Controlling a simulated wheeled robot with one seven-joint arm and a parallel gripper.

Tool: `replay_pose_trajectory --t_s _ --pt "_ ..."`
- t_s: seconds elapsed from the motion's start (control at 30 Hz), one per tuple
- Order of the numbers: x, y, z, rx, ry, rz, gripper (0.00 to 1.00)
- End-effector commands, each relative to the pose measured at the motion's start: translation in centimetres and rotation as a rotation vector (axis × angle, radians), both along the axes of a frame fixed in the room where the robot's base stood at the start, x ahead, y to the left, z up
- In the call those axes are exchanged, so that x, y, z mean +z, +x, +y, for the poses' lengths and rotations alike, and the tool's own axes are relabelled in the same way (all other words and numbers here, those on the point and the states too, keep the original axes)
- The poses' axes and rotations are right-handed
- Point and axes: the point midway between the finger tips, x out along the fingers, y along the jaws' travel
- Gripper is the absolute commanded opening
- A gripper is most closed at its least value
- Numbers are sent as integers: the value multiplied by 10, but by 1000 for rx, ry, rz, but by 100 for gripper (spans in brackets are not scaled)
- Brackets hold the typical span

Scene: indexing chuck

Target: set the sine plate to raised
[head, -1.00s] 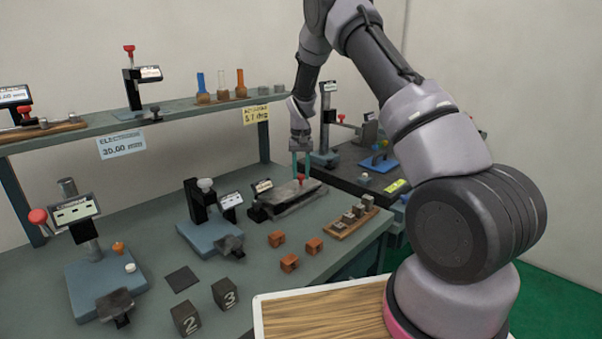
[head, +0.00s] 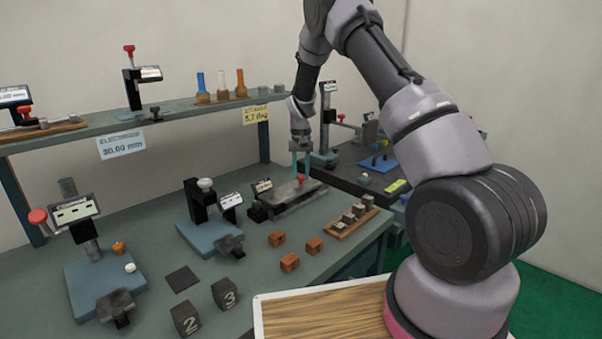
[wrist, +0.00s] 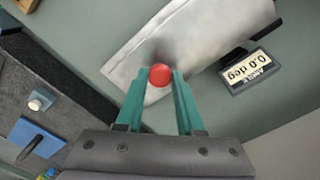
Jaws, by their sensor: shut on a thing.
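The sine plate (head: 287,197) is a long grey metal plate on a dark base, lying flat on the bench top. It fills the upper middle of the wrist view (wrist: 185,45). Its red knob (wrist: 160,75) stands at one end, and it also shows in the head view (head: 301,178). My gripper (wrist: 157,80) has its teal fingers on both sides of the red knob and is shut on it. A small angle display (wrist: 250,72) beside the plate reads 0.0 deg. The knob's lower part is hidden.
A block holder (head: 350,222) and several orange blocks (head: 289,262) lie in front of the plate. A blue-based gauge stand (head: 212,236) is to its left. A dark surface with a blue plate (head: 379,163) is to the right. A shelf (head: 180,121) runs behind.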

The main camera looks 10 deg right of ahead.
Motion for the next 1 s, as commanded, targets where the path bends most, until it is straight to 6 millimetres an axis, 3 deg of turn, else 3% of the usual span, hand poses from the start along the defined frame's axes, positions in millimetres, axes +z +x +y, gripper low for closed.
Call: replay_pose_trajectory --t_s 0.47,1.0 --pt "14 -4 8 6 -69 -50 0" --pt "65 -31 51 12 -439 -299 0"
